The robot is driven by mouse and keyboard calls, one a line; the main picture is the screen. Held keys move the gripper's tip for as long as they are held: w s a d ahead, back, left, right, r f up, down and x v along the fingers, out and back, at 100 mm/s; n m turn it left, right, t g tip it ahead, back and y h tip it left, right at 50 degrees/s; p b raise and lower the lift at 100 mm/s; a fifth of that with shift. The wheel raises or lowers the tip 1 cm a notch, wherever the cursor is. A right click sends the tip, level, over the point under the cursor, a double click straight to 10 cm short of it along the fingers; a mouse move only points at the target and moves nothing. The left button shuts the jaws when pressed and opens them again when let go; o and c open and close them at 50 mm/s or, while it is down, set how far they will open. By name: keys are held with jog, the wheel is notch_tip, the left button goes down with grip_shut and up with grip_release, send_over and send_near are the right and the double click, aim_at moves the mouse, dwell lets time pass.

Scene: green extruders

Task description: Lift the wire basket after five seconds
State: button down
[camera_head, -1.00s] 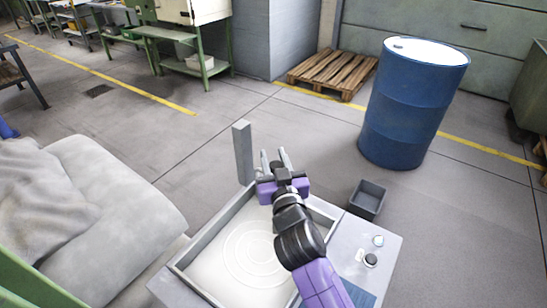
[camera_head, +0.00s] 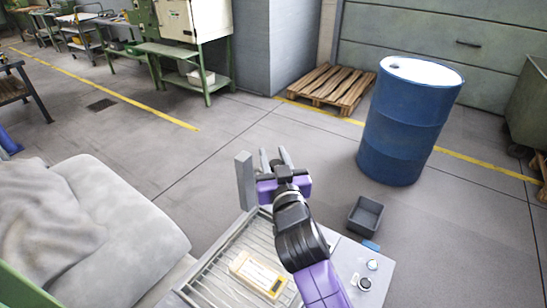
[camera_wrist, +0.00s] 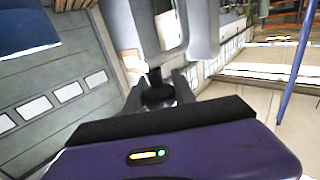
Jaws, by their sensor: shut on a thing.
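The wire basket (camera_head: 222,262), a grid of thin grey bars, shows within the tray on the bench in the head view. A pale box with a yellow-orange label (camera_head: 258,275) shows among its bars. My gripper (camera_head: 276,158) is above the basket's far end, beside a grey upright post (camera_head: 245,182). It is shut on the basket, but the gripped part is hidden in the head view. In the wrist view the jaws (camera_wrist: 160,92) are dark and partly hidden, with a pale grey panel beyond them.
A small dark bin (camera_head: 366,215) stands on the floor right of the bench. A blue drum (camera_head: 405,125) and a wooden pallet (camera_head: 327,86) are farther back. A grey cushioned seat (camera_head: 110,225) is at left. The floor beyond the bench is mostly clear.

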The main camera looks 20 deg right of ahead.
jog(key=c, duration=1.1)
grip_release()
jog(key=shift+r, duration=0.5)
jog(key=shift+o, duration=0.2)
jog(key=shift+f, duration=0.15)
jog(key=shift+f, duration=0.1)
jog(key=s+a+b, duration=0.1)
jog(key=s, duration=0.6)
jog(key=shift+s+a+b, duration=0.3)
jog(key=shift+s, duration=0.05)
notch_tip(320, 180, up, 3)
jog(key=s+a+n+t+y, duration=0.1)
jog(key=a+n+t+y, duration=0.1)
jog(key=a, duration=0.1)
jog(key=s+d+f+g, duration=0.1)
jog(key=s+f, duration=0.3)
jog(key=s, duration=0.8)
jog(key=s+d+f+g+y, duration=0.1)
jog(key=s+f, duration=0.4)
jog(key=s, duration=0.8)
jog(key=s+d+f+g, duration=0.1)
jog(key=s+f, duration=0.4)
jog(key=s, duration=0.8)
jog(key=shift+d+g, duration=0.15)
jog(key=shift+g, duration=0.75)
